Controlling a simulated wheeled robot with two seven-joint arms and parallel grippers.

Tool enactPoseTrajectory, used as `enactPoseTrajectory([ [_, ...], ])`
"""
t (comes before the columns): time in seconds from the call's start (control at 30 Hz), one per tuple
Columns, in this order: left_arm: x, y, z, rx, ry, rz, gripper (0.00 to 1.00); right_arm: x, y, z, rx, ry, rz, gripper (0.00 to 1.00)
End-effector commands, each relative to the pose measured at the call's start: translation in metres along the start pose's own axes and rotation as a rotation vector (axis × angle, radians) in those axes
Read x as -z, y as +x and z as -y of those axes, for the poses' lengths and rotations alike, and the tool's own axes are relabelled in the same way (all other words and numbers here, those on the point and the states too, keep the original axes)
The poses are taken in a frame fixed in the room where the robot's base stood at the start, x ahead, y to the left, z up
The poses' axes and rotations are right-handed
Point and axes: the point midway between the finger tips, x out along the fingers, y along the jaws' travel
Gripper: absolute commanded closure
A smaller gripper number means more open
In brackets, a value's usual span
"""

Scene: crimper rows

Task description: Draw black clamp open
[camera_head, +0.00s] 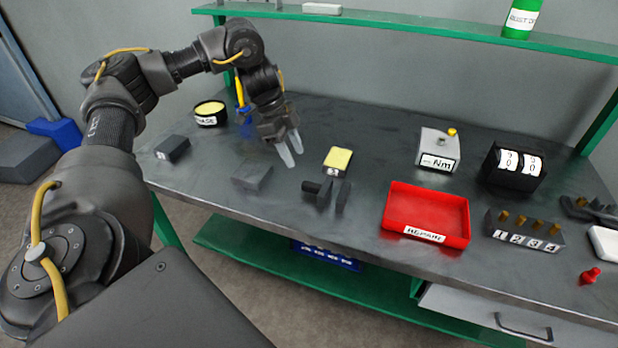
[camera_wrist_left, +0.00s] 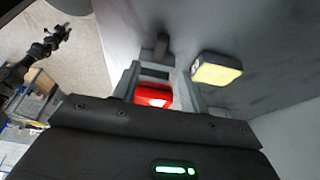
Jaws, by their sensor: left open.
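The black clamp (camera_head: 325,192) sits on the dark bench, left of the red tray, with upright dark plates and a stubby bar on its left. My left gripper (camera_head: 290,148) is open and empty above the bench, behind and to the left of the clamp, its pale fingers pointing down. In the left wrist view, a dark upright piece (camera_wrist_left: 161,46), likely part of the clamp, shows just beyond the fingers. A dark arm end at the upper left there is probably my right gripper (camera_wrist_left: 62,34); its jaws are too small to read.
A yellow-topped block (camera_head: 338,159) stands just behind the clamp. A flat dark block (camera_head: 252,177) lies left of it. The red tray (camera_head: 427,240) is to the right, with a numbered block (camera_head: 525,231) beyond. A round yellow-topped tin (camera_head: 210,113) stands behind left.

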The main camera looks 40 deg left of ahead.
Motion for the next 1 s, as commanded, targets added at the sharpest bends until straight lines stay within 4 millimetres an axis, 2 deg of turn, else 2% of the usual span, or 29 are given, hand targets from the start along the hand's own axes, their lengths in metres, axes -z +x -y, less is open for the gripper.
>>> enactPoseTrajectory([
  [0.13, 0.000, 0.027, -0.001, -0.005, 0.003, 0.002, 0.56, -0.003, -0.001, 0.006, 0.007, 0.002, 0.005, 0.64],
  [0.3, 0.001, 0.059, -0.001, -0.004, 0.003, 0.002, 0.56, 0.007, -0.002, 0.012, 0.014, 0.005, -0.008, 0.64],
  [0.5, 0.001, 0.086, 0.000, -0.002, 0.002, 0.001, 0.56, 0.015, -0.003, 0.015, 0.018, 0.007, -0.019, 0.64],
  [0.7, 0.001, 0.096, 0.000, -0.001, 0.003, 0.001, 0.56, 0.012, -0.004, 0.013, 0.016, 0.006, -0.016, 0.64],
  [0.93, 0.001, 0.097, 0.000, 0.000, 0.003, 0.000, 0.56, 0.009, -0.004, 0.008, 0.010, 0.004, -0.011, 0.64],
  [1.0, 0.001, 0.097, 0.000, 0.000, 0.003, 0.000, 0.64, 0.008, -0.004, 0.007, 0.008, 0.003, -0.010, 0.64],
])
